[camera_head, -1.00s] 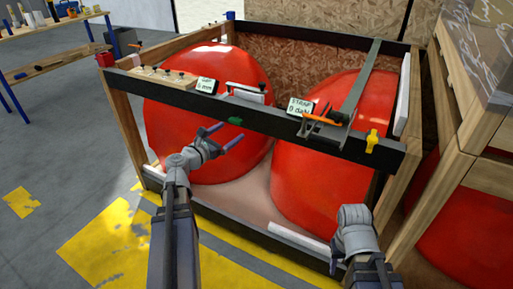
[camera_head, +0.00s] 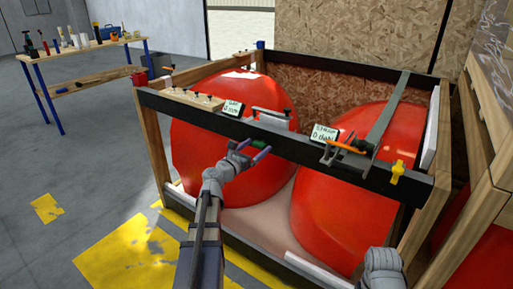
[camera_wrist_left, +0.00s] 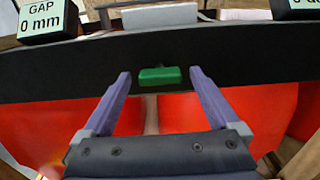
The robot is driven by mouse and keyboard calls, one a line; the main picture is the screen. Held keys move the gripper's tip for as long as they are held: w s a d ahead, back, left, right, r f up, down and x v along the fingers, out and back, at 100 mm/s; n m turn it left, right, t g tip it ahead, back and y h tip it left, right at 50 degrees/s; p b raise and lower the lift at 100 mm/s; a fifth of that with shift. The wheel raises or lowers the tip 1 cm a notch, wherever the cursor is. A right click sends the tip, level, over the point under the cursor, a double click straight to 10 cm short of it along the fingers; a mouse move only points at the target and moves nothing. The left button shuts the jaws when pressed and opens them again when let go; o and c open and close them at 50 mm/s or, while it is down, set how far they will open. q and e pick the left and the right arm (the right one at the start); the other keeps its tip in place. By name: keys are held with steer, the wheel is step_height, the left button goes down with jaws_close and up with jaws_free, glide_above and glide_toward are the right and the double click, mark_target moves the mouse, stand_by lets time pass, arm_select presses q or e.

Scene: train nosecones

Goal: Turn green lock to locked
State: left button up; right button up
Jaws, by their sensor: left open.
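The green lock (camera_head: 258,144) is a small green handle on the front face of the dark top beam of the crate frame. In the left wrist view the green lock (camera_wrist_left: 159,76) lies with its long side horizontal, along the beam. My left gripper (camera_head: 253,149) is open, its purple fingers pointing at the beam. One finger is on each side of the lock, with clear gaps between; the lock is not gripped. I cannot tell whether the fingertips touch the beam. Only a grey part of my right arm shows at lower right; its gripper is not in view.
The dark beam (camera_head: 200,113) carries a GAP display (camera_head: 232,108), a STRAP display (camera_head: 325,133), an orange-handled ratchet (camera_head: 346,148) and a yellow knob (camera_head: 397,172). Two large red nosecones (camera_head: 345,215) fill the frame. A workbench (camera_head: 85,50) stands at back left; floor on the left is open.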

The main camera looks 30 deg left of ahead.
arm_select(q)
steer(key=shift+w, duration=0.2)
steer(key=c, duration=1.4)
